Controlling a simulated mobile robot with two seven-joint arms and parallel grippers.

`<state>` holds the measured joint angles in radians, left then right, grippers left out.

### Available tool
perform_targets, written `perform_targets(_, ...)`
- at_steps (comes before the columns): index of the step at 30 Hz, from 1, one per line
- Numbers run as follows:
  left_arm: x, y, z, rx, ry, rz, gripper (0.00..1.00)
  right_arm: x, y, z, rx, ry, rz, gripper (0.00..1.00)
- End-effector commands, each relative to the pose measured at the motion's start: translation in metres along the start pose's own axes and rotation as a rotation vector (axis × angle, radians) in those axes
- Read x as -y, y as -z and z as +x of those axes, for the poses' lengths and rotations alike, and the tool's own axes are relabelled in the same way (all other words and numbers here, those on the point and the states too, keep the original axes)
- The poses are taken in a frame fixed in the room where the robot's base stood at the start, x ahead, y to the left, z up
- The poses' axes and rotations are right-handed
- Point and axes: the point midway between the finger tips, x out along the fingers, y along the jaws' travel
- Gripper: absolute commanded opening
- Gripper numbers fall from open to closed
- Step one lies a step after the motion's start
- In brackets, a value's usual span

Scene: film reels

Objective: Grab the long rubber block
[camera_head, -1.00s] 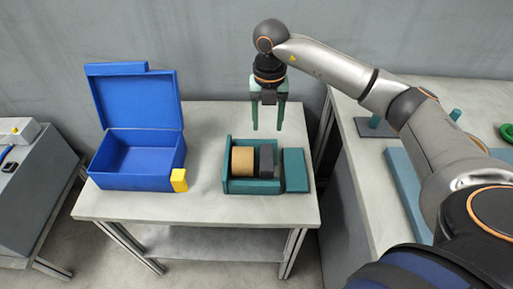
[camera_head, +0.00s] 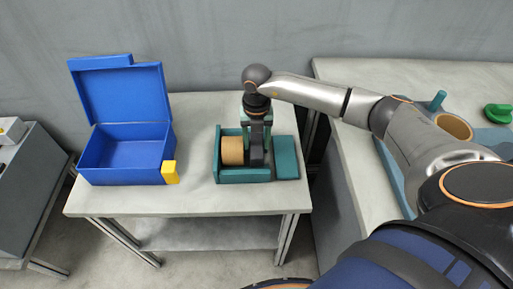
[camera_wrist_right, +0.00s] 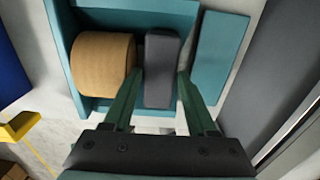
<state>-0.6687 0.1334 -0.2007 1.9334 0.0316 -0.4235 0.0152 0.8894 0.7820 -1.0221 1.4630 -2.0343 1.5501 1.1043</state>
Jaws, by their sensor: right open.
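The long rubber block (camera_head: 257,158) is dark grey and stands in the right part of a teal tray (camera_head: 232,176). It also shows in the right wrist view (camera_wrist_right: 162,65), between the two fingers. My right gripper (camera_head: 257,148) points down over the block with its fingers open, one on each side of it. In the right wrist view the right gripper (camera_wrist_right: 155,88) has a small gap to the block on each side. Part of the block's far end is hidden by the gripper in the head view. My left gripper is not in view.
A tan roll (camera_head: 232,151) lies in the tray just left of the block. A flat teal piece (camera_head: 287,158) sits at the tray's right side. An open blue box (camera_head: 130,172) with a yellow latch (camera_head: 170,172) stands at the left of the table.

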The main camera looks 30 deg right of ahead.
Motion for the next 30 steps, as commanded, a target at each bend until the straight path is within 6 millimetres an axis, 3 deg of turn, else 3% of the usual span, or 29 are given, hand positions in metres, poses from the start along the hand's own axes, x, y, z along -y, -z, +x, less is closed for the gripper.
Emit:
perform_targets(7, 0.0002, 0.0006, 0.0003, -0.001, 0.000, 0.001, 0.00, -0.0003, -0.0003, 0.0022, 0.001, -0.001, 0.000, 0.57)
perform_targets(22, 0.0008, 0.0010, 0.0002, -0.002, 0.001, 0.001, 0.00, -0.0002, -0.0003, 0.0016, 0.001, -0.001, 0.000, 0.01)
perform_targets(30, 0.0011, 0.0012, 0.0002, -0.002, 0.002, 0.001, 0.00, -0.0004, -0.0006, 0.0011, 0.002, -0.002, 0.000, 0.00)
